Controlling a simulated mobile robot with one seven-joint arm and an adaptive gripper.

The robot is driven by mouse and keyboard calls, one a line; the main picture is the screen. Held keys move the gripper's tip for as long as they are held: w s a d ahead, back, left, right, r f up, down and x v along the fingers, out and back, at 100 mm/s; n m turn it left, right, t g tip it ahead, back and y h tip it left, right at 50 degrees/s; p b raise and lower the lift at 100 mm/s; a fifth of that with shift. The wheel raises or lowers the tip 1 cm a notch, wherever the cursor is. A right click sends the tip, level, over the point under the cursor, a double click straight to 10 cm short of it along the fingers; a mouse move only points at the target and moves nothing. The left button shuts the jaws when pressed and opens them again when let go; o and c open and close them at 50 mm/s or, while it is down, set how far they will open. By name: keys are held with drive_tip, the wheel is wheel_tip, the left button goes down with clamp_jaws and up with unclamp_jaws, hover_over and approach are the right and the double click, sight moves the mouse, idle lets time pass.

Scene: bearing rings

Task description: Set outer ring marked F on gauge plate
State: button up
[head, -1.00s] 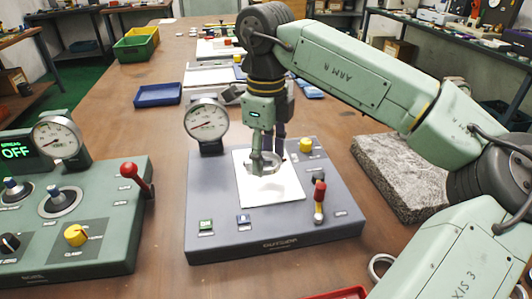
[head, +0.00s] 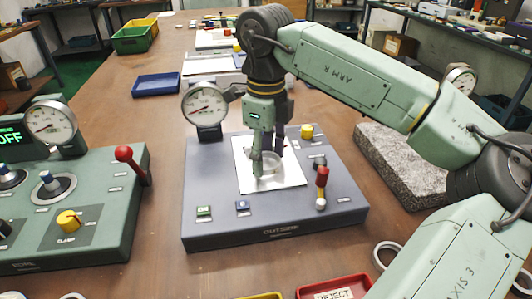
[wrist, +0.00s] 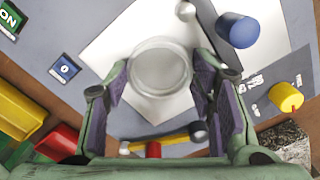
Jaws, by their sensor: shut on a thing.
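My gripper (head: 268,163) is shut on a pale metal ring (wrist: 160,93), with one finger on each side of it. The ring also shows in the head view (head: 272,168), partly behind a finger. It is over the white gauge plate (head: 294,178) on the grey gauge base (head: 225,222). It is at or very close to the plate surface; I cannot tell whether it touches. No letter can be read on the ring.
A dial gauge (head: 204,105) stands at the base's back left. A red-handled lever (head: 322,178) and a yellow knob (head: 307,131) are at its right. A green control panel (head: 100,215) lies left, a stone block (head: 400,165) right. A red REJECT tray (head: 335,289) is in front.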

drive_tip(key=shift+f, duration=0.15)
drive_tip(key=shift+f, duration=0.15)
drive_tip(key=o, duration=1.3)
wheel_tip(320, 180, up, 12)
idle(0.5)
